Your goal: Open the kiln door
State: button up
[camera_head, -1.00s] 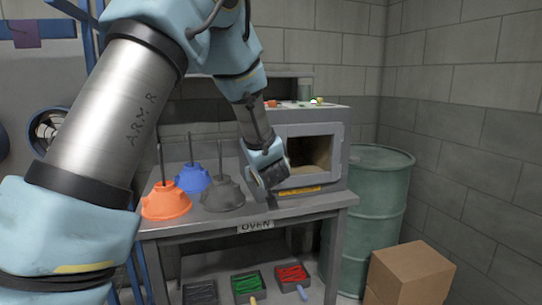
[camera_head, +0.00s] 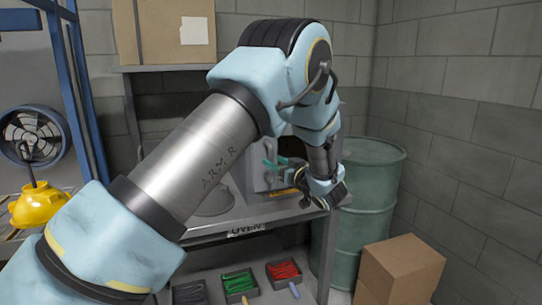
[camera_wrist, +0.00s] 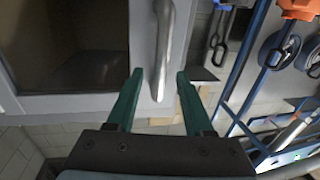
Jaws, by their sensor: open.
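The kiln (camera_head: 257,178) stands on the bench and is mostly hidden behind my arm in the head view. In the wrist view, its grey door (camera_wrist: 60,104) has a dark window at the left. A pale vertical bar handle (camera_wrist: 166,45) runs down the door's right side. My gripper (camera_wrist: 160,73) is open with green fingers, one on each side of the handle's lower part in the picture. I cannot tell whether either finger touches it. In the head view, my gripper (camera_head: 274,163) is in front of the kiln, its fingers pointing left.
A grey hood (camera_head: 213,201) is on the bench left of the kiln, partly hidden. Trays of coloured items (camera_head: 238,281) sit on the lower shelf. A green drum (camera_head: 370,195) and a cardboard box (camera_head: 400,272) stand at the right.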

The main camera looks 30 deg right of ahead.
aim_at(272, 160)
jog(key=shift+w+a+p, duration=0.15)
jog(key=shift+w+p, duration=0.2)
jog(key=shift+w, duration=1.15)
grip_shut()
dwell(0.4)
